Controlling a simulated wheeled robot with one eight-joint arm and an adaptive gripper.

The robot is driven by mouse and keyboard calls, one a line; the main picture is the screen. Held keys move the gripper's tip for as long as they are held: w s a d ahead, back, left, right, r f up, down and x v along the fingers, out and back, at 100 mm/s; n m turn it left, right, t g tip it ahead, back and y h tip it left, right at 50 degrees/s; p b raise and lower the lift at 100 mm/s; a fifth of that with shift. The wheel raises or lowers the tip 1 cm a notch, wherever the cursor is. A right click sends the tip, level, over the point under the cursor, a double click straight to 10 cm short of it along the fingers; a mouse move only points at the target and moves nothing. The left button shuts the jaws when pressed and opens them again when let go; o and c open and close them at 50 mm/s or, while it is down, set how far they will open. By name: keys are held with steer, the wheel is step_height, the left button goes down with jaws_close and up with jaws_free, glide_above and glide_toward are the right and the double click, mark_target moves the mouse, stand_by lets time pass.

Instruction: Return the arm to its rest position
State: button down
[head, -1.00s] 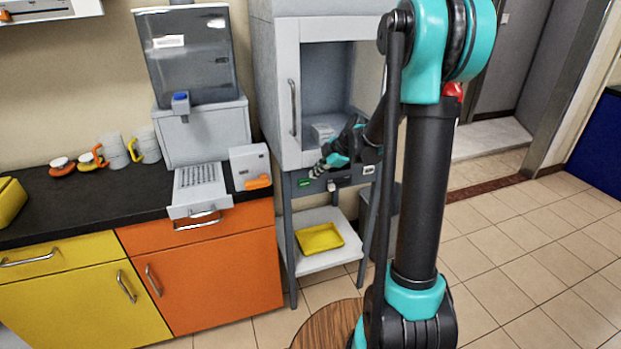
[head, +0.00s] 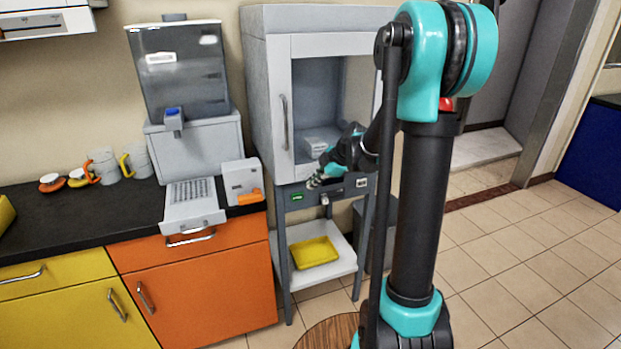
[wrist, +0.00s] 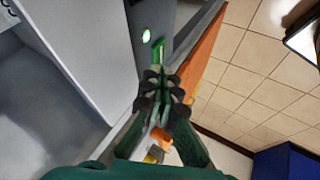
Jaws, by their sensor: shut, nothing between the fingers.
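My arm is teal and black and rises in front of the grey cabinet (head: 265,75) in the head view. My gripper (head: 314,182) is at the cabinet's lower front, by the edge of the panel with the green display (head: 297,197). In the wrist view my gripper (wrist: 160,75) shows its fingers together with nothing held. A lit green spot (wrist: 147,36) lies just beyond the fingertips there. I cannot tell whether the fingers touch the panel.
A small grey box (head: 318,143) sits inside the cabinet. A yellow tray (head: 314,252) lies on the shelf below. At left, a dark counter (head: 70,220) carries mugs (head: 104,166), a dispenser (head: 195,140) and a small box with an orange part (head: 241,182). Tiled floor at right is clear.

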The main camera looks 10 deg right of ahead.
steer(key=s+d+f+m+h, duration=0.2)
steer(key=s+m, duration=0.4)
steer(key=s, duration=0.3)
steer(key=s+d+f+m+h, duration=0.2)
steer(key=s+d+m, duration=0.2)
steer(key=s+m, duration=0.3)
steer(key=s+d+f+m+h, duration=0.2)
steer(key=s+m, duration=0.4)
steer(key=s, duration=0.6)
steer(key=shift+s+d+f+m, duration=0.3)
steer(key=shift+s+d+m, duration=0.1)
steer(key=shift+d, duration=0.3)
